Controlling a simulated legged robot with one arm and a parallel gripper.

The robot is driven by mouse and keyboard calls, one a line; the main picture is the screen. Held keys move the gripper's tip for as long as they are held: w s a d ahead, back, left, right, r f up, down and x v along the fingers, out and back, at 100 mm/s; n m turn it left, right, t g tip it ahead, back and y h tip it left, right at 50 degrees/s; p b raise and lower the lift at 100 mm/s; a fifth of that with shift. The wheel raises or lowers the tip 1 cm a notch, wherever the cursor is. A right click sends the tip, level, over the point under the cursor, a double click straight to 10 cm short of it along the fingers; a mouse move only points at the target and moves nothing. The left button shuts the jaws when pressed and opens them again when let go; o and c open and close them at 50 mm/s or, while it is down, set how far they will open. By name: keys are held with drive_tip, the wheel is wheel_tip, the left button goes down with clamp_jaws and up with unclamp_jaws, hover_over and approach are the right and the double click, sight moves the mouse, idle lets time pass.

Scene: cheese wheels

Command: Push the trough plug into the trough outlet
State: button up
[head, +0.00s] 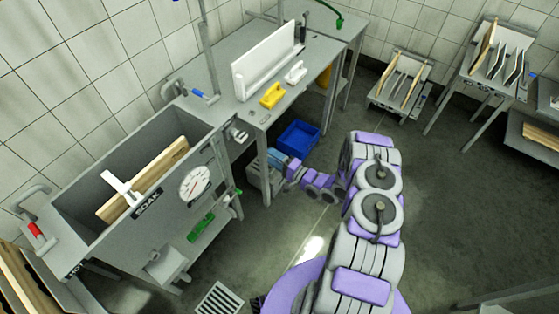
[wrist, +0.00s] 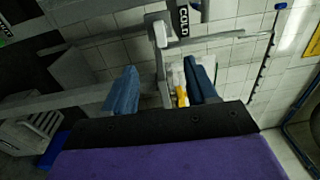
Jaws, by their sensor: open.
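The grey trough (head: 105,235), marked SOAK, stands at the left in the head view with a wooden board (head: 150,180) and a white piece (head: 122,187) in it. I cannot make out the plug or the outlet for certain. My gripper (head: 277,160) is low by the bench legs, right of the trough and apart from it. In the wrist view my gripper (wrist: 163,83) is open, its two blue fingers spread. A grey upright part (wrist: 160,62) and a small yellow thing (wrist: 181,95) show beyond and between the fingers; nothing is seen gripped.
A blue crate (head: 299,137) and a grey box (head: 265,180) sit by my gripper. A bench (head: 215,105) carries a yellow piece (head: 273,95) and white pieces. A round dial (head: 195,183) is on the trough's front. Open floor (head: 455,205) lies at right.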

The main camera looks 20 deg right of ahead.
drive_tip(key=shift+v, duration=1.3)
